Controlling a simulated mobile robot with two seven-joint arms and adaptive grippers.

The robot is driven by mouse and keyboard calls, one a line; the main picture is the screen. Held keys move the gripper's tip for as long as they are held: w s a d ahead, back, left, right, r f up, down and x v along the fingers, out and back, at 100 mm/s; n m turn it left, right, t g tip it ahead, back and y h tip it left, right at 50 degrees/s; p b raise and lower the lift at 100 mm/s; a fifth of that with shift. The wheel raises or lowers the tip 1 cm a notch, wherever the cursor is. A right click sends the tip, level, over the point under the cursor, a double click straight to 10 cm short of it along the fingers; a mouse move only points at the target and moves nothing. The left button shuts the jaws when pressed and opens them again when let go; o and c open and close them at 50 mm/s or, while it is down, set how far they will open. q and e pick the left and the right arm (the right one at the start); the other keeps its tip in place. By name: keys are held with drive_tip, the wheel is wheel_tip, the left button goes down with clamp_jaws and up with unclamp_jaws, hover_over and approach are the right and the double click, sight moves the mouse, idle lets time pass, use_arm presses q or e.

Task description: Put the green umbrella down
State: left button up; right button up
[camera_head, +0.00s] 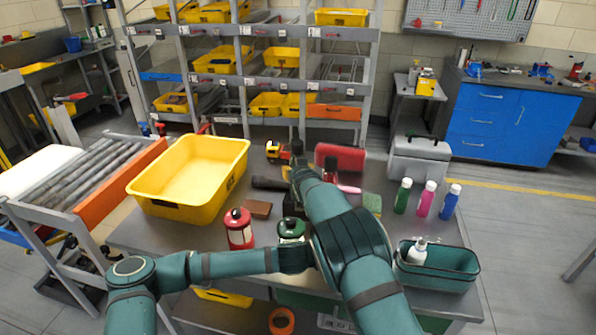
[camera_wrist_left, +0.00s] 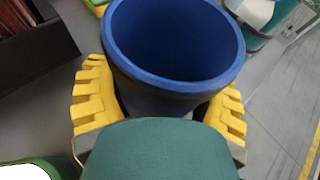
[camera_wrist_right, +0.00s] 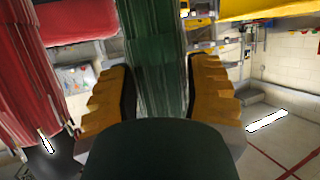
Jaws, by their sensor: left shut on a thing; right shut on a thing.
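In the right wrist view a folded dark green umbrella (camera_wrist_right: 157,45) runs between the yellow fingers of my right gripper (camera_wrist_right: 160,80), which is shut on it. A red folded cloth thing, perhaps another umbrella (camera_wrist_right: 45,80), is beside it on the left. In the left wrist view my left gripper (camera_wrist_left: 162,98) is shut around a round blue cup-like container (camera_wrist_left: 175,40) with its open mouth showing. In the head view my arms hide most of both grippers, the umbrella and the blue container. I cannot tell whether the umbrella touches the table.
On the grey table (camera_head: 230,268), a yellow crate (camera_head: 160,190) stands left, with a red lantern (camera_head: 239,230) and a green lantern (camera_head: 291,229) in front. Several bottles (camera_head: 427,198), a grey toolbox (camera_head: 420,160) and a teal basket (camera_head: 450,280) stand right. Shelves stand behind.

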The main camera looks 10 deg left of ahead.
drive_tip(key=shift+f, duration=0.55)
drive_tip(key=o, duration=1.3)
drive_tip(key=v, duration=0.8)
drive_tip(key=r+v, duration=0.1)
drive_tip(key=v, duration=0.3)
